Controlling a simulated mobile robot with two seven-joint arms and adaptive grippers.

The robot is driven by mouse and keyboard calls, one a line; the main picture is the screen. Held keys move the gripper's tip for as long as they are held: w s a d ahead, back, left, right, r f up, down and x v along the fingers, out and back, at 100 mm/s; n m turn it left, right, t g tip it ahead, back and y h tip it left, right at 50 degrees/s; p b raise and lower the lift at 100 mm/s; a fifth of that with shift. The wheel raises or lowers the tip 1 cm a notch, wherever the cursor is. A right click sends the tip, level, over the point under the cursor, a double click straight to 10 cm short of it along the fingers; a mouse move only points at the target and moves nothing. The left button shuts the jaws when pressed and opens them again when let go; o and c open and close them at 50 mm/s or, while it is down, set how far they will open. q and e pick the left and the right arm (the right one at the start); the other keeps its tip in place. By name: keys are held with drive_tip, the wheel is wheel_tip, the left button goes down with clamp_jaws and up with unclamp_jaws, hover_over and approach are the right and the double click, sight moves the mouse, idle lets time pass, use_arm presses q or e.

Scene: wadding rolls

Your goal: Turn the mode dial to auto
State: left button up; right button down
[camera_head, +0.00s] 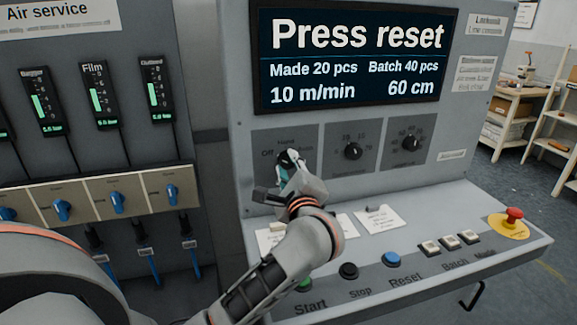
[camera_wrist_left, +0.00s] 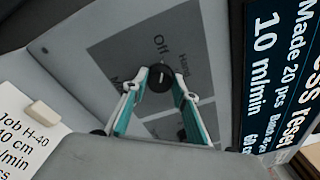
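The mode dial (camera_head: 284,156) is a small dark knob on a grey plate at the left of the row of dials. Labels Off, Hand and Auto surround it. In the left wrist view the dial (camera_wrist_left: 160,77) sits between the two fingertips, with Off printed above it. Which label it points to is too small to tell. My left gripper (camera_head: 289,167) is at the dial. In the left wrist view its white and teal fingers (camera_wrist_left: 160,84) flank the dial. Whether they touch it is not clear. My right gripper is in neither view.
Two more dials (camera_head: 352,151) stand to the right under the screen (camera_head: 355,60), which reads Press reset. Below are Start, Stop and a blue Reset button (camera_head: 392,259), several switches and a red emergency button (camera_head: 514,215). Note cards (camera_head: 379,219) lie on the sloped desk.

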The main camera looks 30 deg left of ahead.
use_arm(q)
drive_tip(key=c, duration=0.3)
drive_tip(key=shift+c, duration=0.2)
